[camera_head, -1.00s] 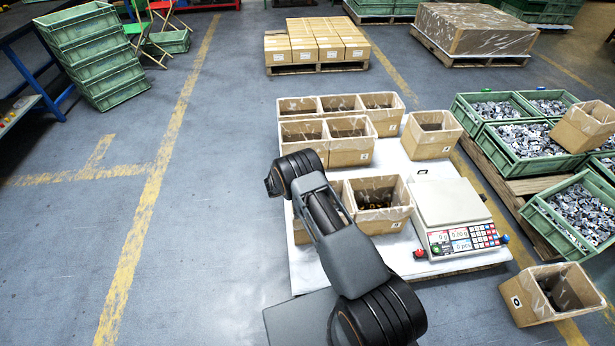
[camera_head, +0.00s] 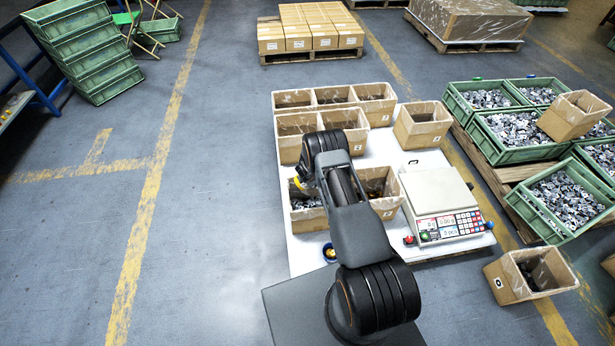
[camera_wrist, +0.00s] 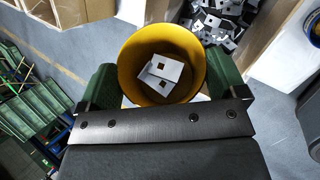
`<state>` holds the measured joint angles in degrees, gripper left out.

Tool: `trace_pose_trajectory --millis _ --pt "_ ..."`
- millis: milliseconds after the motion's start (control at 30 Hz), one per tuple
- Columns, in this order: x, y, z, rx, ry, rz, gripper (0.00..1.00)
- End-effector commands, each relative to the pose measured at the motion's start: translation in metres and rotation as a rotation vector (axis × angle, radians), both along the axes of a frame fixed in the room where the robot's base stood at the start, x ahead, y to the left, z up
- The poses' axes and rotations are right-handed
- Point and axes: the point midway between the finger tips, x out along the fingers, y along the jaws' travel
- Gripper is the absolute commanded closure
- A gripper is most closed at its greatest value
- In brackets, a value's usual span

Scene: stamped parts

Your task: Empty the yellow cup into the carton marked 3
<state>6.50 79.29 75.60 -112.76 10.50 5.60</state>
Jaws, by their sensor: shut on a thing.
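My gripper (camera_wrist: 165,85) is shut on the yellow cup (camera_wrist: 136,48), its green jaws on either side of the rim. Two or so pale stamped parts with square holes (camera_wrist: 162,76) lie inside the cup. That carton holds grey parts, which likely show beyond the cup in the wrist view. My arm hides part of this carton, and I cannot read a 3 on any carton.
The carton marked 4 (camera_head: 385,205) stands to the right, beside the scale (camera_head: 438,195). The carton marked 2 (camera_head: 357,140) is behind. A small blue cup (camera_head: 329,253) stands near the white table's front-left. Green crates of parts (camera_head: 512,135) are at the right.

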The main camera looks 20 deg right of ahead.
Motion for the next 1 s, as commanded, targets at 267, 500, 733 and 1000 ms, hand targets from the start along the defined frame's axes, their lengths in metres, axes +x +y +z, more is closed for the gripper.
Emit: trace_pose_trajectory --millis 267,500,733,1000 --pt "0.0003 -0.0037 -0.0091 0.047 -0.013 -0.002 0.34" --pt "-0.002 -0.0053 -0.0103 0.087 -0.018 -0.001 0.34" --pt "-0.0009 -0.0075 -0.011 0.126 -0.027 -0.004 0.34" --pt "-0.0025 -0.0094 -0.0123 0.171 -0.035 -0.003 0.34"
